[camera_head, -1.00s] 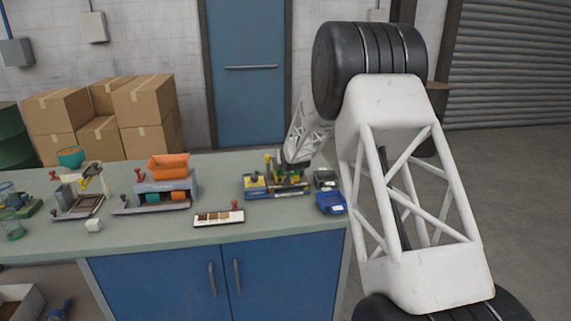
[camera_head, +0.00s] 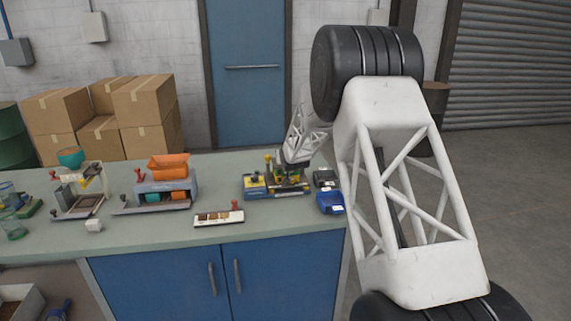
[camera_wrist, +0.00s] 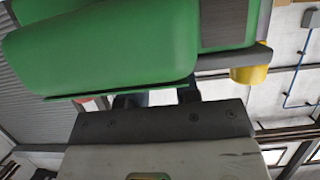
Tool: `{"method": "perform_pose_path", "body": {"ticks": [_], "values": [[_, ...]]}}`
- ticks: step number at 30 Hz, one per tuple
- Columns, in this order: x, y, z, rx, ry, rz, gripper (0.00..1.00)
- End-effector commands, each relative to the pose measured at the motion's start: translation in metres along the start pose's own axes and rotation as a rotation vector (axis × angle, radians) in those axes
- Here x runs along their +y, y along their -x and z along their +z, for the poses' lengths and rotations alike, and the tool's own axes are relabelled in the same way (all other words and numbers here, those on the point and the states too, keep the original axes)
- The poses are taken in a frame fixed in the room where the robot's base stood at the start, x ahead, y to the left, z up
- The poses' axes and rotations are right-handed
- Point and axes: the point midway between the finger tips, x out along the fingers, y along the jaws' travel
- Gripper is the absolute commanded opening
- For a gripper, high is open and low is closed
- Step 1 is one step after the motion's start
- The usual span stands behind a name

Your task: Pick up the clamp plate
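My gripper (camera_head: 296,163) is at the yellow, blue and green fixture (camera_head: 262,191) near the right end of the bench. It is too small there to show its fingers clearly. In the wrist view a large green part (camera_wrist: 110,50) with rounded edges fills the upper middle, very close to the camera. Two dark finger parts of my gripper (camera_wrist: 158,98) show apart below it; their tips are hidden behind the green part. A yellow piece (camera_wrist: 250,74) shows to the right. I cannot make out for sure which part is the clamp plate.
A blue bin (camera_head: 330,202) and a dark box (camera_head: 325,178) stand right of the fixture. A sample tray (camera_head: 218,218) lies to the left, and a device with an orange hopper (camera_head: 168,166) stands further left.

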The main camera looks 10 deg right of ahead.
Motion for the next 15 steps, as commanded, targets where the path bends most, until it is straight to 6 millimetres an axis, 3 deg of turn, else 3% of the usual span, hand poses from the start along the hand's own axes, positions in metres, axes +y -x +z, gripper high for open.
{"method": "perform_pose_path", "body": {"ticks": [1,5,15], "values": [[-0.0001,0.0000,0.0000,0.000,0.000,0.000,0.17],[-0.0001,0.0001,-0.0006,0.001,0.000,0.000,0.00],[-0.0001,0.0009,-0.0027,0.001,0.000,0.000,0.00]]}}
